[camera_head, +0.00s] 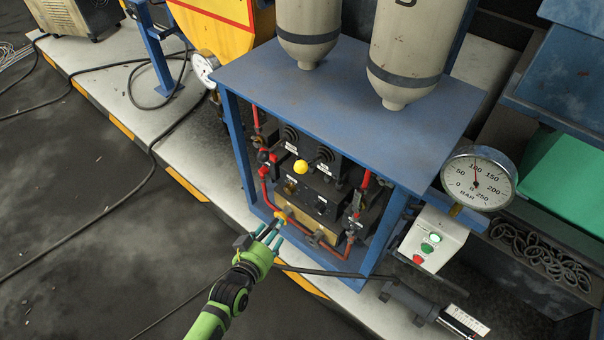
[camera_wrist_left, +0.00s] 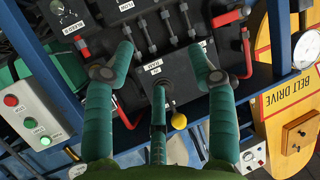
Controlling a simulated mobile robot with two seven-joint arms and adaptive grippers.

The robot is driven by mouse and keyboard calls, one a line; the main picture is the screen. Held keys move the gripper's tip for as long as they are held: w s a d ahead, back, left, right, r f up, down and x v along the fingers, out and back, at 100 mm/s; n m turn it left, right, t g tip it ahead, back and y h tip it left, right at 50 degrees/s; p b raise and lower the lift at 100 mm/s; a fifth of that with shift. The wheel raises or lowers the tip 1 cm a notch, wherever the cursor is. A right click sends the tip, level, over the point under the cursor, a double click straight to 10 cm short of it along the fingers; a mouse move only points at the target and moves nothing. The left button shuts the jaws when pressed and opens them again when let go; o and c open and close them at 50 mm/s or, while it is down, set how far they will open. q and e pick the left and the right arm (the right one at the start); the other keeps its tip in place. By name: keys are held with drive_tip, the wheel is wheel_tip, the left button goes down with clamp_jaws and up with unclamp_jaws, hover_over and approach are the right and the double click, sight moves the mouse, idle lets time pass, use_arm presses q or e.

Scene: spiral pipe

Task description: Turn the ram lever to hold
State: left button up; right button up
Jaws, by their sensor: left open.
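A lever with a round yellow knob (camera_head: 301,166) stands at the black control panel (camera_head: 318,193) inside the blue frame. The knob also shows in the left wrist view (camera_wrist_left: 179,121), low and just right of my middle finger. Small white labels sit on the panel; I cannot read which one marks the ram lever or hold. My left gripper (camera_head: 274,226) is at the front of the frame, below the knob in the head view. Its green fingers (camera_wrist_left: 162,60) are spread and empty, pointing at the panel. They hide part of the panel. My right gripper is not in view.
Red pipes with valves (camera_head: 266,172) flank the panel. Blue frame posts (camera_head: 385,232) stand on both sides under a blue top (camera_head: 345,100). A button box (camera_head: 433,238) and a pressure gauge (camera_head: 478,180) are at right. The dark floor at left is mostly clear.

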sight(298, 172)
use_arm(q)
drive_tip(key=w+d+r+t+h, duration=0.1)
drive_tip(key=r, duration=0.4)
drive_tip(key=w+d+r+t, duration=0.1)
drive_tip(key=d+r, duration=0.1)
drive_tip(key=r, duration=0.2)
drive_tip(key=w+d+r+t+h+b, duration=0.1)
drive_tip(key=w+r, duration=0.1)
drive_tip(key=r, duration=0.3)
drive_tip(key=shift+d+r+m+t+h, duration=0.3)
drive_tip(key=shift+d, duration=0.05)
drive_tip(key=x, duration=0.6)
drive_tip(key=shift+w+d, duration=0.15)
drive_tip(key=shift+w, duration=0.25)
clamp_jaws()
